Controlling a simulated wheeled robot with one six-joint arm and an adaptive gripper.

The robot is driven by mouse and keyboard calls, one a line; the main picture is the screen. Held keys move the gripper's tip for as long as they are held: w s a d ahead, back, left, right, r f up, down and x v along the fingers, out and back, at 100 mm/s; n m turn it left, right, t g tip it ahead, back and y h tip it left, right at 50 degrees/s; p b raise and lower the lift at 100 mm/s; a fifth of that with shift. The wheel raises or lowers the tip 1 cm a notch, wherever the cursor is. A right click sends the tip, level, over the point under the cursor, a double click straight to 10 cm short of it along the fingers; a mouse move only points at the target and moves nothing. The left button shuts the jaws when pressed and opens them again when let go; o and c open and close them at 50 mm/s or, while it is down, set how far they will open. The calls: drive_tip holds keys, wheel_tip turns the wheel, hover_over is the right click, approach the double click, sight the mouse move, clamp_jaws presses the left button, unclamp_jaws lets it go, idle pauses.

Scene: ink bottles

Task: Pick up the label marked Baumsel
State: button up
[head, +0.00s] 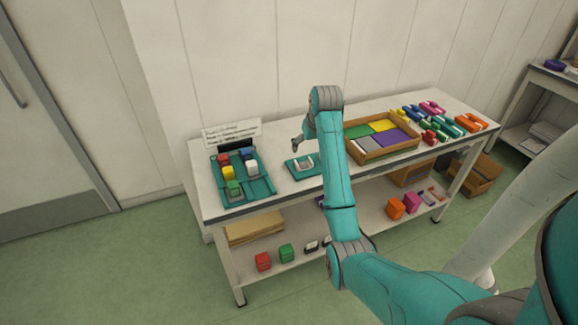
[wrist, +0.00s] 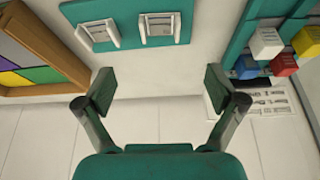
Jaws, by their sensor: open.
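I cannot read the name Baumsel anywhere, so I cannot tell which thing is that label. A wooden tray (head: 357,158) holds flat green, yellow, purple and grey pieces, which may be labels. It shows at the left of the wrist view (wrist: 78,68). A small teal plate (head: 289,169) with two white, frame-like pieces lies left of the tray; in the wrist view these are a left white piece (wrist: 98,33) and a right white piece (wrist: 161,28). My gripper (wrist: 160,88) is open and empty. In the head view my gripper (head: 298,145) is above the table, near the teal plate.
A teal rack (head: 262,189) with coloured bottles stands at the left, beside a printed sign (head: 232,134). Several coloured bottles (head: 435,122) crowd the right end of the white table (head: 210,205). The lower shelf (head: 290,262) holds more bottles and boxes.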

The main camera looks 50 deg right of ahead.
approach(303, 164)
drive_tip(key=shift+w+d+f, duration=0.3)
drive_tip(key=shift+w+f, duration=0.2)
drive_tip(key=shift+w, duration=0.05)
drive_tip(key=shift+s+x, duration=0.15)
drive_tip(key=shift+x, duration=1.2)
drive_tip(key=shift+s+x, duration=0.1)
drive_tip(key=shift+x, duration=1.25)
drive_tip(key=shift+a+f, duration=0.15)
drive_tip(key=c, duration=0.8)
